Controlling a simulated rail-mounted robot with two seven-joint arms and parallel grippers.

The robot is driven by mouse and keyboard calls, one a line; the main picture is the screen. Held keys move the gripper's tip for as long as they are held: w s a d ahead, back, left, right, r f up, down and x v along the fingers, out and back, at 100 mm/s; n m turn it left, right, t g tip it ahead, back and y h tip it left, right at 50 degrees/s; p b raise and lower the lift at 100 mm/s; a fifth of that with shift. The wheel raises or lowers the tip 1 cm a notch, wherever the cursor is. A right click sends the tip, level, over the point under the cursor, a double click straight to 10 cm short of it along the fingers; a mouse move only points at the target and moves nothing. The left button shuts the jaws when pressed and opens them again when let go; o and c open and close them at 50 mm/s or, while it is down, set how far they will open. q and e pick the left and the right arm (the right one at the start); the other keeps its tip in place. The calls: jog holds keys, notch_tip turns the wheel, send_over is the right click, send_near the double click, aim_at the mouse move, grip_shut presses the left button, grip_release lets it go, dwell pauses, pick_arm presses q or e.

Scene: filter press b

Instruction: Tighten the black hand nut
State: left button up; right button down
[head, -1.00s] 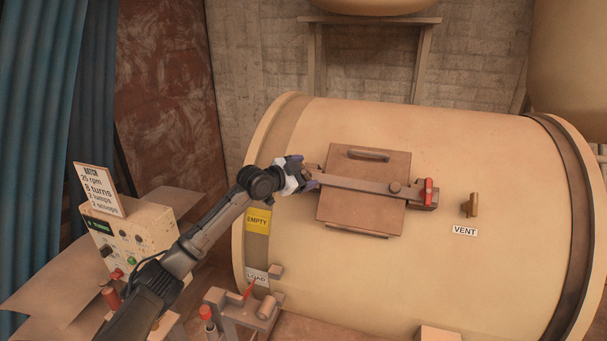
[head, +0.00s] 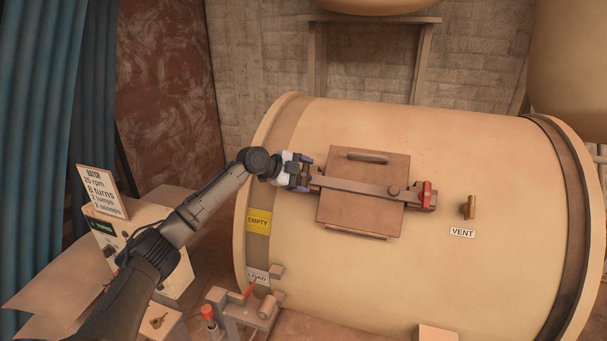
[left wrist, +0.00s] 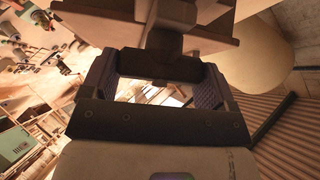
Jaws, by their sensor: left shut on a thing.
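The cream drum (head: 480,155) has a brown hatch (head: 370,165) with a flat clamp bar (head: 355,186) lying across it. My left gripper (head: 307,176) is at the bar's left end. In the left wrist view, the left gripper's purple-padded fingers (left wrist: 155,80) are shut on the sides of a dark piece, which looks like the black hand nut (left wrist: 160,66). Just beyond it is a brown bar end. In the head view the nut is mostly hidden by the fingers. My right gripper is not in view.
A brass vent handle (head: 468,207) is further right. My left arm passes in front of the control box (head: 118,218) with its batch sign (head: 101,191).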

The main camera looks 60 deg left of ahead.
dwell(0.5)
pick_arm(q)
jog(key=o, duration=0.8)
jog(key=shift+s+a+b, duration=0.1)
jog(key=shift+s+b, duration=0.2)
jog(key=b+v, duration=0.9)
jog(key=v, duration=0.4)
jog(key=shift+r, duration=0.25)
